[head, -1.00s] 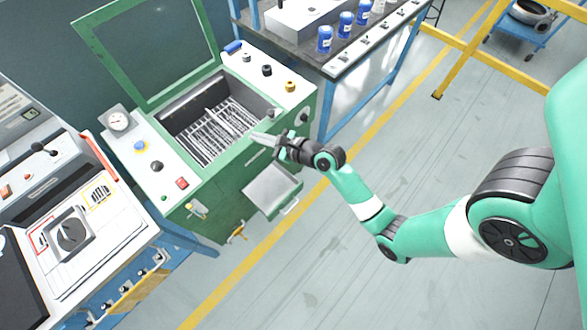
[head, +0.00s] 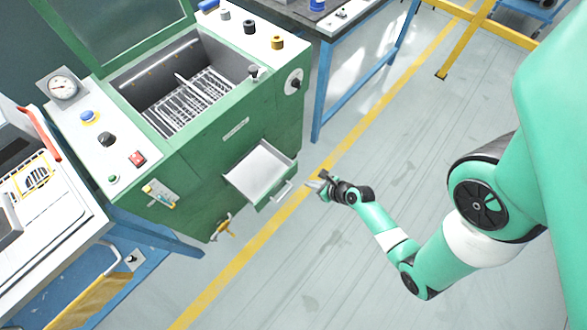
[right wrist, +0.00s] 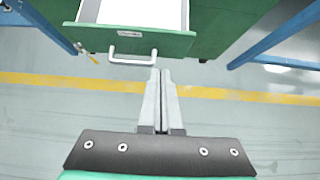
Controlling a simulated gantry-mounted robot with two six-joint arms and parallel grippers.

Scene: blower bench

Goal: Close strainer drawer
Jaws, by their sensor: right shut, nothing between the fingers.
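The strainer drawer (head: 258,166) sticks out of the front of the green machine (head: 225,150). It is open, with a pale, empty-looking inside, a green front and a light handle (head: 282,191). My right gripper (head: 313,185) is shut and empty, to the right of the drawer front and apart from it. In the right wrist view the shut fingers (right wrist: 160,75) point toward the drawer front (right wrist: 165,43), just right of the handle (right wrist: 132,57). My left gripper is not in view.
The machine's lid stands open over a bin with a wire rack (head: 200,98). A yellow valve handle (head: 223,228) sits low on the front. A blue-legged workbench (head: 365,55) stands to the right. The floor before the drawer is clear.

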